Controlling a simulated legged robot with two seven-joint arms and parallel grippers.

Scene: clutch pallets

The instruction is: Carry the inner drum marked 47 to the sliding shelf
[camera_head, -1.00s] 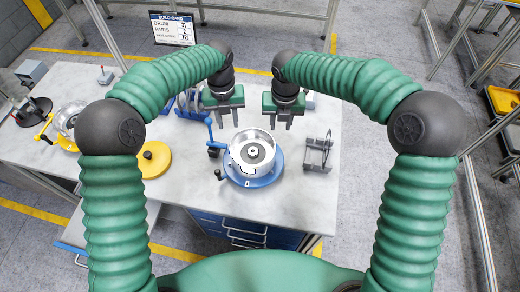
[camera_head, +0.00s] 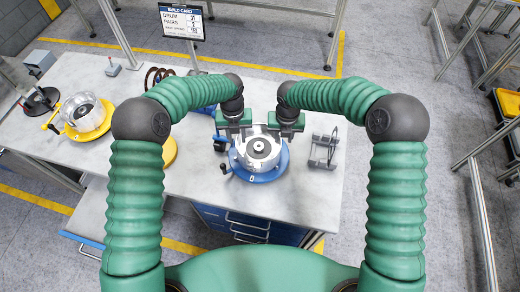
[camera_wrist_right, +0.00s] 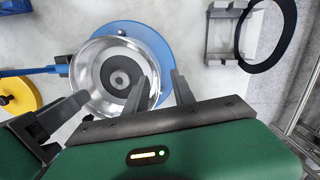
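A silvery round drum (camera_head: 261,151) with a dark hub sits in a blue round fixture (camera_head: 268,176) on the bench; I cannot read a number on it. The drum also shows in the right wrist view (camera_wrist_right: 106,55). My left gripper (camera_head: 238,134) is at the drum's left far side; its opening is not clear. My right gripper (camera_head: 283,136) is open at the right side. In the right wrist view its fingers (camera_wrist_right: 160,88) appear on either side of the drum's rim, not visibly closed on it. A pale board with a blue front edge (camera_head: 82,242), perhaps the sliding shelf, juts out below the bench at left.
A grey rack (camera_head: 323,150) stands right of the drum, with a black ring (camera_wrist_right: 240,38) beside it. A second drum (camera_head: 80,108) sits in a yellow fixture (camera_head: 100,125) at left. Blue drawers (camera_head: 245,225) are below the bench.

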